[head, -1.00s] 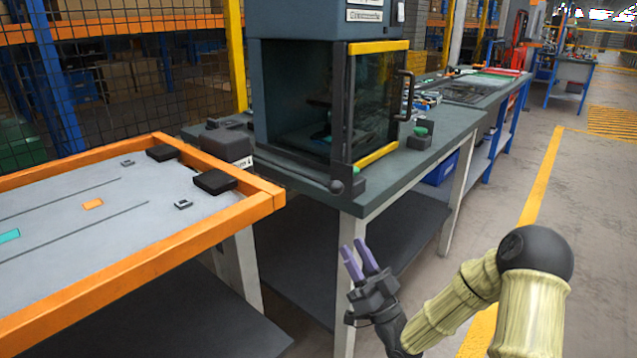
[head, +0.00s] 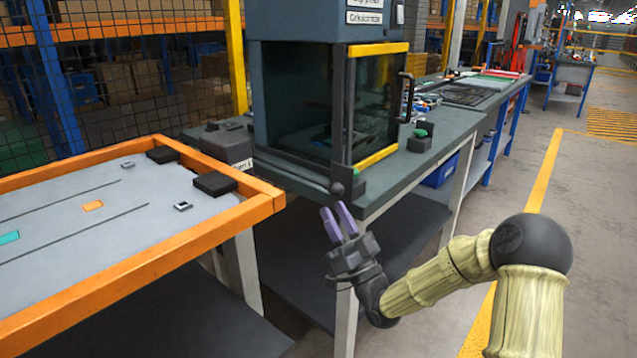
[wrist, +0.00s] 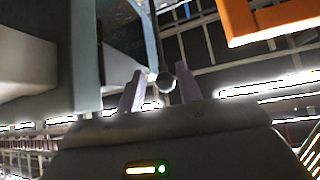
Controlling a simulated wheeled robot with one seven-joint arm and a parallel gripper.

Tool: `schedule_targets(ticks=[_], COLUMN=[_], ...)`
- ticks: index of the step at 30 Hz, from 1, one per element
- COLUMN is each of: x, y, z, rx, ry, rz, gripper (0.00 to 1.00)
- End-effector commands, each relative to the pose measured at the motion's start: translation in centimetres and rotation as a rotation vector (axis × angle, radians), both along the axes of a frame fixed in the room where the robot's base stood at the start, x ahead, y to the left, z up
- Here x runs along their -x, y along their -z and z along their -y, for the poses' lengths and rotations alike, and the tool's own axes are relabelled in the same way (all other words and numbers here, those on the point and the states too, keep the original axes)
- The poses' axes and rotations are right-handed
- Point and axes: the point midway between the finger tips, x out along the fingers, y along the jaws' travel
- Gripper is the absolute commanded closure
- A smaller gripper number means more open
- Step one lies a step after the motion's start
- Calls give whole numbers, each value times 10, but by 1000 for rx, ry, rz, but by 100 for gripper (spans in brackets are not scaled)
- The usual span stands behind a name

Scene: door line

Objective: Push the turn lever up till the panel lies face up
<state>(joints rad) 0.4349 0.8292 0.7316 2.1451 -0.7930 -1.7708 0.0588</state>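A dark bar along the front of the machine's base ends in a round dark knob (head: 337,188), which looks like the turn lever. In the wrist view the knob (wrist: 166,82) shows between my fingers' ends. My gripper (head: 333,208) is open, its two purple fingers apart and pointing up, just below the knob in the head view. I cannot tell whether they touch it. A grey board (head: 60,215) in an orange frame lies flat at the left, with its markings facing up. I cannot tell whether it is the panel that the lever turns.
The machine (head: 300,90) with a dark glass door and yellow trim stands on a green-grey bench (head: 435,145). A black handle (head: 405,97) sticks out from its door. The orange frame (head: 265,200) is close to the left of my gripper. Open floor lies to the right.

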Motion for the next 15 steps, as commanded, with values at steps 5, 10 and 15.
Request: schedule_targets(ticks=[5,10,15], x=[-17,-33,-44], y=[-23,-43,-56], z=[-15,-29,-38], rx=[0,-1,-1], ry=[0,0,0], rz=[5,4,2], gripper=[65,65,65])
